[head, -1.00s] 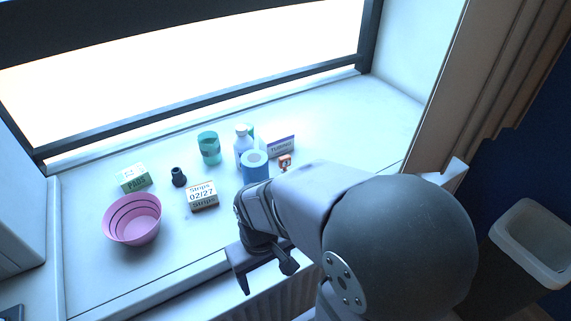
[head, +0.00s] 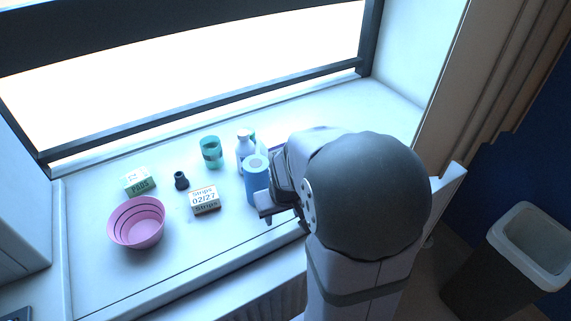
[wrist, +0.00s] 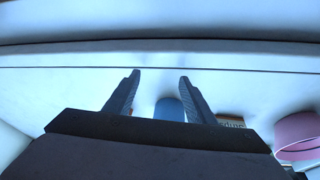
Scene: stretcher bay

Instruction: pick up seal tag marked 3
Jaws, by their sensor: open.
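No seal tag shows in either current view. The small orange-red item seen earlier beside the blue roll, its marking unreadable, is now behind my arm in the head view. My gripper (head: 268,210) is low near the front of the sill, just in front of the blue roll (head: 256,181), partly covered by my own arm. In the wrist view my gripper (wrist: 158,84) has its two fingers apart with nothing between the tips. The blue roll (wrist: 169,109) shows between and beyond the fingers there.
On the white sill (head: 110,285) stand a Strips box (head: 205,200), a pink bowl (head: 137,223), a PADS box (head: 138,182), a dark small piece (head: 181,180), a teal cup (head: 210,153) and a white bottle (head: 244,150). The left front of the sill is clear. A bin (head: 530,240) stands at right.

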